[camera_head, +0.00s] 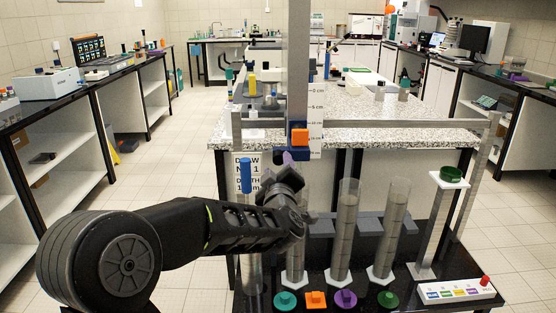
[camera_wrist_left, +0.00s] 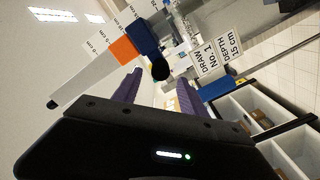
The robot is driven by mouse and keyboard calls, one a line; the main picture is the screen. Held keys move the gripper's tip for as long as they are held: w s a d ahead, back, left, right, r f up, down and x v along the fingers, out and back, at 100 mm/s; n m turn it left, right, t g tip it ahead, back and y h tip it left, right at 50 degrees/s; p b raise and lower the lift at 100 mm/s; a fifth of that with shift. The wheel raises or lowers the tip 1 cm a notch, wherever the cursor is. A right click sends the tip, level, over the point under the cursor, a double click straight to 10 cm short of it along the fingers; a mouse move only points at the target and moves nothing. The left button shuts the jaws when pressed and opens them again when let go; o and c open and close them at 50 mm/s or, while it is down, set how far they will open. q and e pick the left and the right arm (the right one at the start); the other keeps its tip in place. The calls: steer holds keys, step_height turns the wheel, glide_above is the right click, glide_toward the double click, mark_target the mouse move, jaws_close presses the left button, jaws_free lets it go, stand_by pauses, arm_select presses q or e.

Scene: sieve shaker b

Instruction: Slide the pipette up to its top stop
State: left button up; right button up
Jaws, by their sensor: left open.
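The pipette's slider, a blue carriage (camera_head: 279,153) with an orange block (camera_head: 299,136), sits low on the tall grey post (camera_head: 298,60), beside a white centimetre scale (camera_head: 316,115). In the left wrist view the blue carriage (camera_wrist_left: 145,37) and orange block (camera_wrist_left: 121,50) are close ahead, with a dark round knob (camera_wrist_left: 160,69) on the carriage. My left gripper (camera_head: 290,160) is just below the carriage. In the wrist view its purple fingers (camera_wrist_left: 157,88) are apart, with the knob just beyond the gap. Contact cannot be told. My right gripper is not in view.
Several glass cylinders (camera_head: 341,240) stand on the dark bench below, with coloured stoppers (camera_head: 316,299) in front. A blue-topped rod (camera_head: 245,175) stands left by a sign (camera_head: 249,187) reading draw No. 1, depth 15 cm. A grey crossbar (camera_head: 400,124) spans behind. A button panel (camera_head: 455,291) lies right.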

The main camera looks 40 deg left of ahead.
mark_target(278, 159)
arm_select(q)
steer(key=shift+x, duration=2.35)
steer(key=shift+c, duration=0.3)
jaws_close()
